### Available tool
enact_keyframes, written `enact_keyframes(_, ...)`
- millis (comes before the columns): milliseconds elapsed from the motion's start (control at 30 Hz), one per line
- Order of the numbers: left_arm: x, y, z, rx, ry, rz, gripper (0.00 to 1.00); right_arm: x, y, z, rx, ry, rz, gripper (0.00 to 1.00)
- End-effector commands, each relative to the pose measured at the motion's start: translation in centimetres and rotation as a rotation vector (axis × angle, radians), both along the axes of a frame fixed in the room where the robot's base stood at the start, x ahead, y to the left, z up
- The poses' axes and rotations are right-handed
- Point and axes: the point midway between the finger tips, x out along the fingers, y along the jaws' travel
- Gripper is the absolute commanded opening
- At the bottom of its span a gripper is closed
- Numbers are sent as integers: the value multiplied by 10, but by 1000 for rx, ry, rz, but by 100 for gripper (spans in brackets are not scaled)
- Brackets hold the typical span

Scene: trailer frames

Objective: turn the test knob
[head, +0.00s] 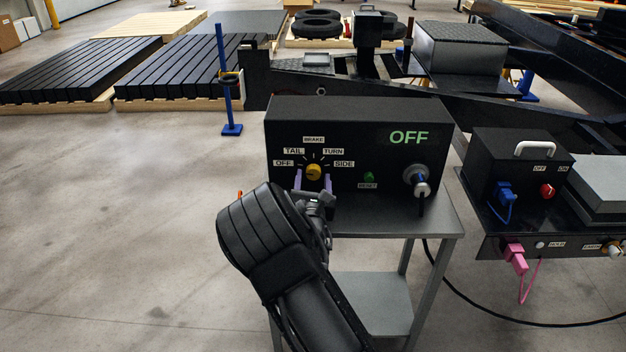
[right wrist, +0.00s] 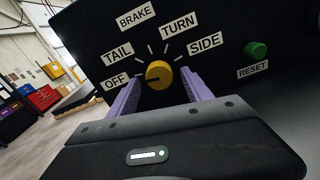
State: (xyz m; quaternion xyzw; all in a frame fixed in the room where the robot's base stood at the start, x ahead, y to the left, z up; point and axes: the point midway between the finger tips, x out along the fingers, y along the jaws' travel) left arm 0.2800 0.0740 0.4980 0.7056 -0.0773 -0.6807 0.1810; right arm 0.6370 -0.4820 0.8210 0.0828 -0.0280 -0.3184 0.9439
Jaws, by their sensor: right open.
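The yellow test knob (head: 314,172) is on the front of a black test box (head: 360,130), ringed by the labels OFF, TAIL, BRAKE, TURN and SIDE. In the right wrist view the knob (right wrist: 159,75) has a dark mark on its left, toward the OFF label. The box display (head: 408,138) reads OFF in green. My right gripper (head: 313,183) is open, its purple fingers on either side of the knob, just in front of the panel. I cannot tell whether they touch it. The right wrist view shows the fingers (right wrist: 161,92) apart around the knob. My left gripper is not in view.
A green RESET button (head: 369,177) and a plugged connector (head: 417,180) are right of the knob. The box stands on a grey metal stand (head: 440,222). A black cable lies on the floor.

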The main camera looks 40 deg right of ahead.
Motion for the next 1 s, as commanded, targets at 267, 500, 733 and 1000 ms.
enact_keyframes(267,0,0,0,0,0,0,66,5,-3,0,0,1,1,58)
enact_keyframes(500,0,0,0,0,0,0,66,4,-3,0,0,1,1,44)
enact_keyframes(733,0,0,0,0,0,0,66,4,-3,0,0,1,1,25)
enact_keyframes(1000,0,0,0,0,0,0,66,4,-3,0,0,1,0,3)
